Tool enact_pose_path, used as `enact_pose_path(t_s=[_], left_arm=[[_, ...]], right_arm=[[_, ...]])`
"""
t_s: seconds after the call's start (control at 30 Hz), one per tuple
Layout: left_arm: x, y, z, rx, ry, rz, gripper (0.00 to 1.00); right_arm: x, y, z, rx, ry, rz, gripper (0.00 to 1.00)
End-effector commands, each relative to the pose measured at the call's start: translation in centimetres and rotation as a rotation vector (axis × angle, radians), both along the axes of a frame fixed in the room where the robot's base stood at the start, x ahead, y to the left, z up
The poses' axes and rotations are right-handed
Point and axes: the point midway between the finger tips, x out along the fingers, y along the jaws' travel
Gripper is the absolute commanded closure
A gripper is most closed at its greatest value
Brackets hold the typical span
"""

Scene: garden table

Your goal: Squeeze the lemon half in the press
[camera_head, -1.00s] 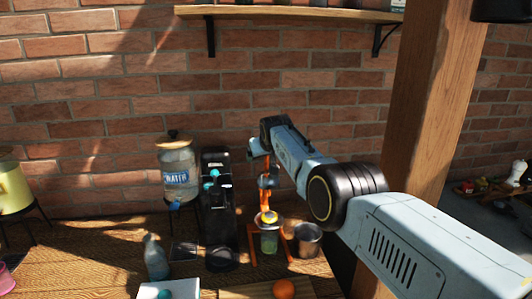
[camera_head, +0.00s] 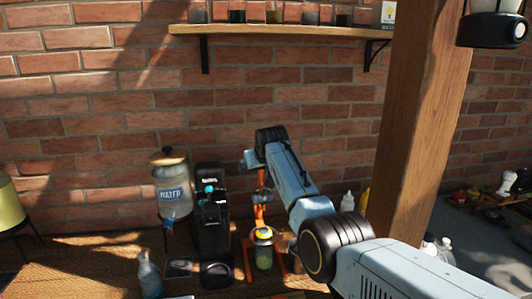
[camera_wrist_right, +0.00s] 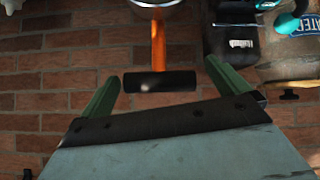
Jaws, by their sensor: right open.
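The orange press (camera_head: 247,262) stands on the table with its lever raised. A yellow piece (camera_head: 263,233), seemingly the lemon half, sits in its top. A glass (camera_head: 264,258) with greenish contents stands under it. In the right wrist view the orange lever (camera_wrist_right: 158,45) ends in a black crossbar handle (camera_wrist_right: 172,81). My right gripper (camera_wrist_right: 162,70) is open, with its green fingers on either side of the handle. I see no clear contact. In the head view my right arm partly hides the gripper. My left gripper is out of view.
A black machine (camera_head: 211,220) and a water dispenser (camera_head: 173,190) stand left of the press. A metal cup (camera_head: 288,243) stands at its right, partly behind my arm. A bottle (camera_head: 149,275) is at front left. A wooden post (camera_head: 420,130) rises at right.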

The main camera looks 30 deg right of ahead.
Motion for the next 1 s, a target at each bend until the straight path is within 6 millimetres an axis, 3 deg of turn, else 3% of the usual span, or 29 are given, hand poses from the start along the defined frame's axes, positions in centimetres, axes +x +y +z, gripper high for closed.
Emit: enact_pose_path(t_s=[0.7, 1.0], left_arm=[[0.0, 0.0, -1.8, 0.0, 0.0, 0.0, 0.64], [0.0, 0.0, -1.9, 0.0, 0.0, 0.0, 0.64]], right_arm=[[-6.3, 1.6, 5.6, 0.003, 0.001, 0.0, 0.0], [-7.3, 1.8, 6.5, 0.003, 0.005, -0.001, 0.0]])
